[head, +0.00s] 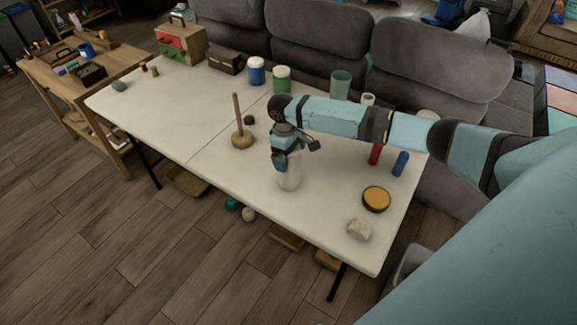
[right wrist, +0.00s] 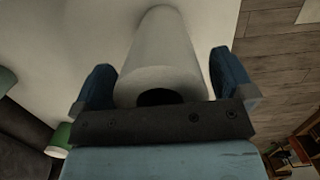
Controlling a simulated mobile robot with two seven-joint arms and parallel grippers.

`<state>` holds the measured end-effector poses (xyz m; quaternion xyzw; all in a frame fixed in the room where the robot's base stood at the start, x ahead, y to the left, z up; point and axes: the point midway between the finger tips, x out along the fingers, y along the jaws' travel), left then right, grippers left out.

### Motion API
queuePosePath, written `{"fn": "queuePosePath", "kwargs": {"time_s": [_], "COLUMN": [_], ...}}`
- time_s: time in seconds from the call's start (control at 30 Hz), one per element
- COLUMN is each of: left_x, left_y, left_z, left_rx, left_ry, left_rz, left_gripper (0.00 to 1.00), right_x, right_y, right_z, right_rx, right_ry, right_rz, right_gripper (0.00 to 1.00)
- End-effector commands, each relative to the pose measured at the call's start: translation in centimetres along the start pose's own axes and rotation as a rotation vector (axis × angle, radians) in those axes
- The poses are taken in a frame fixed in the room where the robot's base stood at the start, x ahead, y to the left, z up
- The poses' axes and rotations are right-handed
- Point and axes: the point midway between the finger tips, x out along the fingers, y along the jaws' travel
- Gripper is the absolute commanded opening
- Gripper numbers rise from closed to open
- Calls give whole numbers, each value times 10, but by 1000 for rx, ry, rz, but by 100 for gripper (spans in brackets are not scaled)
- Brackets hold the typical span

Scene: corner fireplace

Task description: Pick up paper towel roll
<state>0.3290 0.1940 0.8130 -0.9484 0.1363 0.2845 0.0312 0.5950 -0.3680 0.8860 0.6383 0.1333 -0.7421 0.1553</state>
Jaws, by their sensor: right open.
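The white paper towel roll (head: 289,181) stands upright on the white table (head: 215,125), near its front edge. My right gripper (head: 285,160) is directly above the roll and pointing down, covering its upper part in the head view. In the right wrist view, the roll (right wrist: 165,55) shows its dark core hole and lies between the two open blue fingers (right wrist: 162,72). One finger is on each side, with a visible gap on the right; I cannot tell if the left finger touches. My left gripper is not in view.
A wooden stand with an upright rod (head: 242,139) is left of the roll. A red cylinder (head: 375,154), a blue cylinder (head: 400,163), an orange-topped round tin (head: 376,198) and a pale stone (head: 359,230) are to the right. A grey sofa (head: 325,35) is behind. The table's left-middle is clear.

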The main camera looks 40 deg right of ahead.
Motion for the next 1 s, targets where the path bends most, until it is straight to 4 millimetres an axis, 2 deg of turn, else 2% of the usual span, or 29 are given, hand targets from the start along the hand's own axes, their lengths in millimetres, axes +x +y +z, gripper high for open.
{"fn": "queuePosePath", "kwargs": {"time_s": [0.23,0.4,0.5,0.77,1.0], "left_x": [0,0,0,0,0], "left_y": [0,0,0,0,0], "left_z": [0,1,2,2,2], "left_rx": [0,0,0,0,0], "left_ry": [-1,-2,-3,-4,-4], "left_rz": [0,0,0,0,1], "left_gripper": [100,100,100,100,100], "right_x": [2,1,1,0,-22], "right_y": [0,0,0,0,0], "right_z": [0,0,0,0,3], "right_rx": [-1,0,0,0,0], "right_ry": [0,0,0,0,2], "right_rz": [0,0,0,0,0], "right_gripper": [98,59,40,40,40]}}
